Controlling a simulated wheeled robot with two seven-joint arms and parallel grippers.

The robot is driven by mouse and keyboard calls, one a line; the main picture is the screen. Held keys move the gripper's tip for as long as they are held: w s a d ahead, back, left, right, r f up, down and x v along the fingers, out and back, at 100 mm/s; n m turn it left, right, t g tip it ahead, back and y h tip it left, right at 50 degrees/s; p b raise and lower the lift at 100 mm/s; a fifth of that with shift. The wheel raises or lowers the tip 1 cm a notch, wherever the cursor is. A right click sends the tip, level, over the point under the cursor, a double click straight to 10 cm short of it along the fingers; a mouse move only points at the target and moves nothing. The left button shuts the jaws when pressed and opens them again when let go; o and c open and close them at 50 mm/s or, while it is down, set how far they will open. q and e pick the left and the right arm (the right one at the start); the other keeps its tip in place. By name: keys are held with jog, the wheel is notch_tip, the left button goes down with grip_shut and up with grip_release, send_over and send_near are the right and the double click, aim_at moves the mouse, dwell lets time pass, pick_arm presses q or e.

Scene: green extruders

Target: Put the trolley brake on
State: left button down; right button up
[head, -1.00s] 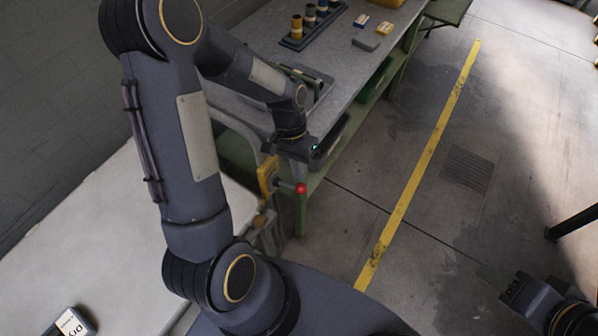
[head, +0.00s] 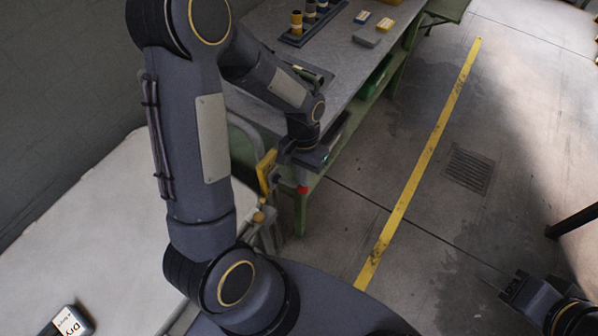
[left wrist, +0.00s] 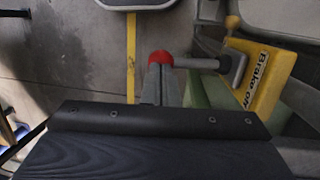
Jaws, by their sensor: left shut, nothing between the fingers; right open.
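The trolley brake is a lever with a red ball knob (head: 302,189), beside a yellow plate (head: 266,170) at the trolley's edge. In the left wrist view the knob (left wrist: 161,57) ends a grey lever (left wrist: 203,63) that runs right to the yellow plate (left wrist: 258,77), where "Brake off" can be read. My left gripper (left wrist: 160,75) is shut and empty, with its fingertips right at the knob; I cannot tell whether they touch. In the head view my left wrist hides most of the lever. My right gripper (head: 513,286) is open and empty at the lower right, over the floor.
A green workbench (head: 345,75) with a grey top stands just behind my left gripper. A pale trolley surface (head: 100,225) lies at the left, with a "Dry" labelled box (head: 68,322) on it. The floor around the yellow line (head: 425,160) is clear.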

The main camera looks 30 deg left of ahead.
pick_arm(q)
notch_tip(320, 180, down, 9)
jog(key=d+y+b, duration=0.3)
jog(key=y+b, duration=0.5)
jog(key=b, duration=0.2)
jog(key=shift+s+n, duration=0.2)
jog(key=shift+n, duration=0.2)
pick_arm(e)
notch_tip(320, 180, down, 11)
pick_arm(q)
jog(key=shift+f+b, duration=0.15)
jog(key=shift+b, duration=0.15)
pick_arm(e)
jog(key=shift+d+f, duration=0.1)
jog(key=shift+f, duration=0.05)
